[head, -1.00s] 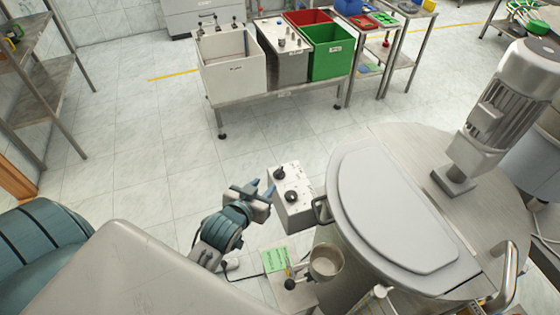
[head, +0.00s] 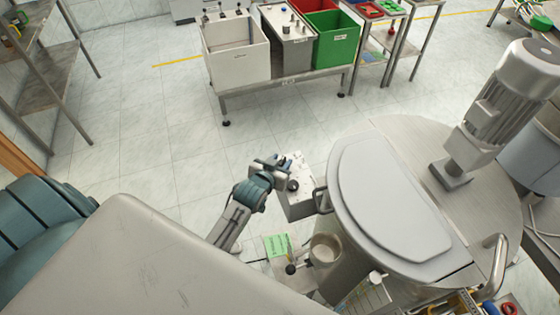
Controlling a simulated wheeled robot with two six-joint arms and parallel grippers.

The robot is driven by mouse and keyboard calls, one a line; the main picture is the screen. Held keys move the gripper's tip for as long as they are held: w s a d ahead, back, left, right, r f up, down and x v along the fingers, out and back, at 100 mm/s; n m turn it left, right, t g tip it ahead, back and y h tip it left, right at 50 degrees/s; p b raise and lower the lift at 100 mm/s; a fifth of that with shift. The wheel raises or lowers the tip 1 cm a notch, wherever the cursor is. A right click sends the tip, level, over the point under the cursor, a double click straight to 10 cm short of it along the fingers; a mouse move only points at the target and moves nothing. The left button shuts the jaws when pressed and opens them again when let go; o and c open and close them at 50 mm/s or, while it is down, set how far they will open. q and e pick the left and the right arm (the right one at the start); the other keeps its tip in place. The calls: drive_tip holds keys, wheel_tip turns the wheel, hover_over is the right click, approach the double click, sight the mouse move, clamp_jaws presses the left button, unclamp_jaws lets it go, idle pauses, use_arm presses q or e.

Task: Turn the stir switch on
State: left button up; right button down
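A grey control box (head: 301,198) with black knobs on its pale top face is fixed at the left side of the large steel vessel (head: 345,235). The lower knob (head: 293,185) shows. My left gripper (head: 288,161) is at the upper end of the box, over the place of the upper knob, and hides that knob. Its bluish fingertips show there, but whether they touch or grip the knob cannot be told. Which knob is the stir switch cannot be read. My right gripper is not in view.
The vessel has a grey lid (head: 390,205), a motor (head: 510,100) and a handle (head: 322,200) close to the box. A bin table (head: 290,82) stands behind, with clear floor between.

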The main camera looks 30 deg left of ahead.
use_arm(q)
clamp_jaws()
